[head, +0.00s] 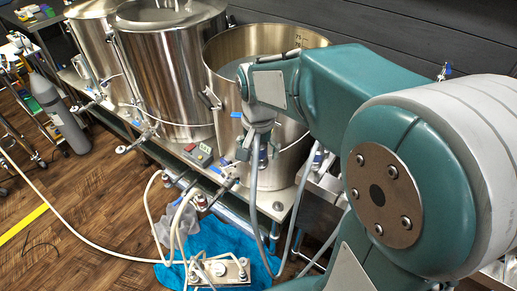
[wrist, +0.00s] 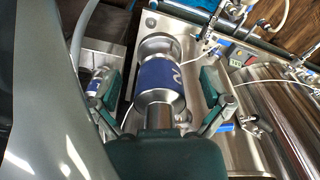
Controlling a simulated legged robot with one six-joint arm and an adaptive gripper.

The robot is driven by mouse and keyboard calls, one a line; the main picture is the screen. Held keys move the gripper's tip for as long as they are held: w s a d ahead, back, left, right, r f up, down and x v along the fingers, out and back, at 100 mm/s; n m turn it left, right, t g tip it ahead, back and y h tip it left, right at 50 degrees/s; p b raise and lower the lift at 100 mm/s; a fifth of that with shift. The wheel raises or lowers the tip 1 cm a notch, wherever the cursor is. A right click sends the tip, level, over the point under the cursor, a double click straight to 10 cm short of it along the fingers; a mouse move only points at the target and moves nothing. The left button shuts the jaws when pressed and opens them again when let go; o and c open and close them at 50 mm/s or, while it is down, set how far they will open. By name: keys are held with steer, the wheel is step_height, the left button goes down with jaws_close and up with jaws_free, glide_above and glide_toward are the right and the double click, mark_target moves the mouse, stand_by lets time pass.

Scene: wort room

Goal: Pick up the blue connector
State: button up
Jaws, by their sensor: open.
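The blue connector (wrist: 160,78), a silver cylinder with a blue band and a pale mark, sits in the middle of the wrist view. My gripper (wrist: 161,88) is open, with one green finger on each side of it. Gaps show between the fingers and the blue band in that view. In the head view my gripper (head: 260,140) hangs in front of the right steel kettle, and a small blue part, probably the connector, shows at its lower end. The connector's underside is hidden.
A second blue-banded fitting (wrist: 96,84) stands close to the left finger. Steel kettles (head: 172,70) line the bench, with a control box (head: 198,153) on its front edge. Pale hoses and a blue cloth (head: 225,240) lie on the floor below. A gas cylinder (head: 60,115) stands at left.

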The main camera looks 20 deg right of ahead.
mark_target(259, 145)
steer(key=c, duration=1.3)
steer(key=shift+s, duration=0.1)
jaws_close()
steer(key=shift+f, duration=0.1)
steer(key=shift+s, duration=0.1)
steer(key=shift+r, duration=0.45)
step_height(259, 145, up, 3)
steer(key=shift+f, duration=0.2)
steer(key=s+d+r, duration=0.1)
steer(key=s+r, duration=0.8)
steer(key=s, duration=0.4)
steer(key=shift+s+r, duration=0.35)
